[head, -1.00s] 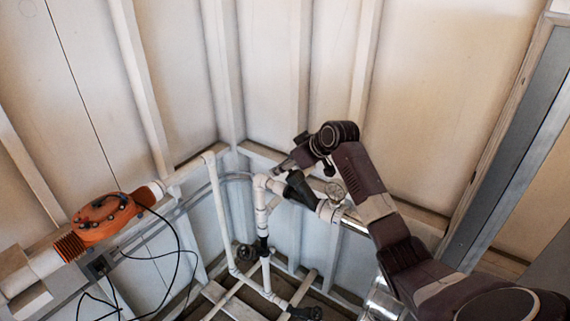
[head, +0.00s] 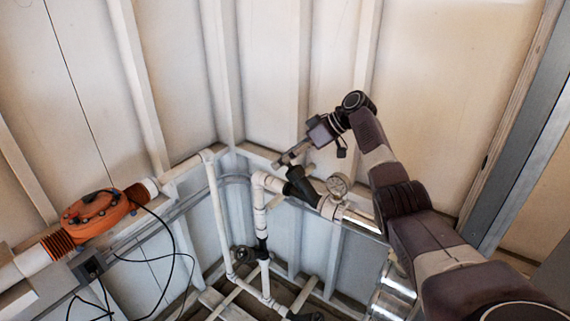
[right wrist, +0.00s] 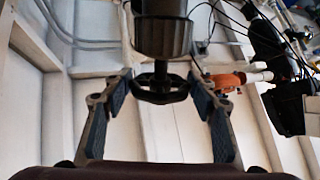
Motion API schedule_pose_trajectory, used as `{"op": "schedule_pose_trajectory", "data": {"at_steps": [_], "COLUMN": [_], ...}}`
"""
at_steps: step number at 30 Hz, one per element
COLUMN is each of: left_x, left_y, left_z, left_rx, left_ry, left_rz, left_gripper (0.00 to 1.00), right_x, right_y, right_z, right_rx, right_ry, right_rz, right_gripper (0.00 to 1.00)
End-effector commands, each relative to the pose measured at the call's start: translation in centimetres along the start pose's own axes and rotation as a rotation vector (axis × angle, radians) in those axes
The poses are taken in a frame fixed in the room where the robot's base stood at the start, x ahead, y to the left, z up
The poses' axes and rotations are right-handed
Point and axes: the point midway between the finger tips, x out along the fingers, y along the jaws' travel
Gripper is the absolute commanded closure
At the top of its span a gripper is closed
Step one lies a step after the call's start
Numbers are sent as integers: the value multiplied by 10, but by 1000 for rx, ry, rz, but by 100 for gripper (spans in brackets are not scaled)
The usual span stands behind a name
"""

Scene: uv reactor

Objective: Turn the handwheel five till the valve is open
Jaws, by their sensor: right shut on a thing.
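My right gripper (head: 290,156) reaches down from the upper right to the black valve (head: 299,184) on the white pipework in the head view. In the right wrist view, the dark handwheel (right wrist: 161,97) sits on a short stem below the black valve body (right wrist: 162,30). In the head view the handwheel is mostly hidden by the fingers. No number shows on it. My left gripper is not in view.
A round gauge (head: 338,184) sits close to the right of the valve. White pipes (head: 219,215) run down to lower black valves, one with a small wheel (head: 243,254). An orange unit (head: 97,213) with loose black cables is at left. Ribbed walls close the corner behind.

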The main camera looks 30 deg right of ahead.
Motion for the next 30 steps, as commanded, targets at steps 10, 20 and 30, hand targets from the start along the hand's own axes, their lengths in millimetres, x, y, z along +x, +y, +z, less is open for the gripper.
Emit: {"op": "schedule_pose_trajectory", "data": {"at_steps": [10,20,30], "left_x": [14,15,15], "left_y": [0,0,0], "left_z": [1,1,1], "left_rx": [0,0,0], "left_ry": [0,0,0], "left_rz": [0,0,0], "left_gripper": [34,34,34], "right_x": [2,2,2], "right_y": [0,0,0], "right_z": [3,3,3], "right_rx": [3,2,3], "right_ry": [-5,-7,-8], "right_rz": [-58,-70,-70], "right_gripper": [71,71,38]}}
